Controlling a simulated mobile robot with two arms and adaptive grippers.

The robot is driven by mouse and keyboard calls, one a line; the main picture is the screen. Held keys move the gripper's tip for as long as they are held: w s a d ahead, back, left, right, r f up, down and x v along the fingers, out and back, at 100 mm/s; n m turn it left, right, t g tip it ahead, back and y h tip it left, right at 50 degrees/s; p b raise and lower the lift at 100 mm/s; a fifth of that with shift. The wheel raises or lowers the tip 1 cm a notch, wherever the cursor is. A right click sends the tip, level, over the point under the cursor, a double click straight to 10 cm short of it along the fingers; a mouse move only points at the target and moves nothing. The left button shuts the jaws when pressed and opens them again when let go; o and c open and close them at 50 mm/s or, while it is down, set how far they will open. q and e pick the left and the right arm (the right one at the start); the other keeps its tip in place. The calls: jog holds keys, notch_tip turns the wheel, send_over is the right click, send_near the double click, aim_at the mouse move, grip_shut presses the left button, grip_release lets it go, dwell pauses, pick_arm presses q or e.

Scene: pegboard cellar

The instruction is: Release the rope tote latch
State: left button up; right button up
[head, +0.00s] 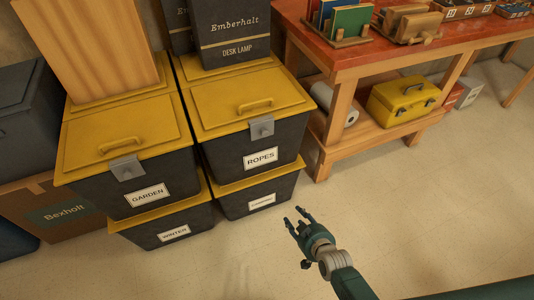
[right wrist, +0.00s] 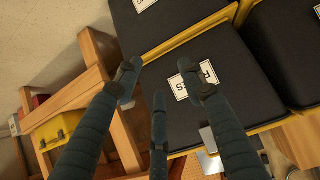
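The rope tote (head: 234,150), dark with a yellow lid (head: 239,100), carries a white ROPES label (head: 261,158). Its grey latch (head: 261,127) sits at the front lid edge, and the lid looks shut. My right gripper (head: 297,222) is open and empty, in front of and below the tote, apart from the latch. In the right wrist view, its spread fingers (right wrist: 160,80) face the tote front (right wrist: 222,58) and label (right wrist: 182,90). The latch there is partly hidden behind a finger. My left gripper is in neither view.
The rope tote stands on another tote (head: 231,202), beside the GARDEN tote (head: 110,190). A desk lamp box (head: 232,30) rests at the back of its lid. A red-topped workbench (head: 345,58) stands to the right. The floor in front is clear.

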jog(key=w+a+r+t+y+b, duration=0.1)
jog(key=w+a+r+t+b, duration=0.2)
jog(key=w+r+b, duration=0.4)
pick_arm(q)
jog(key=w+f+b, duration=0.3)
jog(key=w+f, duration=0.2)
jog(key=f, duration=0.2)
pick_arm(e)
jog(key=t+y, duration=0.2)
jog(key=t, duration=0.2)
send_near(266, 134)
jog(key=shift+n, duration=0.4)
jog(key=b+x, duration=0.2)
jog(key=x, duration=0.6)
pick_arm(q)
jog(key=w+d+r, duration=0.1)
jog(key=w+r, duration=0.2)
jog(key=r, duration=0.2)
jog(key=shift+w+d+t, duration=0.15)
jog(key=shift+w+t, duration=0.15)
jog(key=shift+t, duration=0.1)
pick_arm(e)
jog(key=shift+w+a, duration=0.15)
jog(key=shift+w, duration=0.35)
grip_shut()
